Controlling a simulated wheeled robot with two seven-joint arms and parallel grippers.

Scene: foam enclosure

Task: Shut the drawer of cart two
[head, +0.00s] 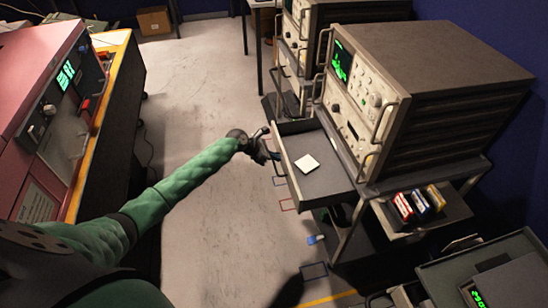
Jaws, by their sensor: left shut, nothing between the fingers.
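A grey drawer (322,178) stands pulled out from the cart (385,185) at the right, under a stack of instruments with a green display. A white square item (307,163) lies inside the drawer. My left arm reaches in from the lower left, and its left gripper (271,155) is shut and empty at the drawer's front edge. I cannot tell whether it touches the drawer front. My right gripper does not show.
A pink machine (45,100) stands on a yellow-edged bench at the left. A side shelf (440,215) holds several coloured boxes. Another instrument (490,280) is at the lower right. A cardboard box (154,20) sits at the back.

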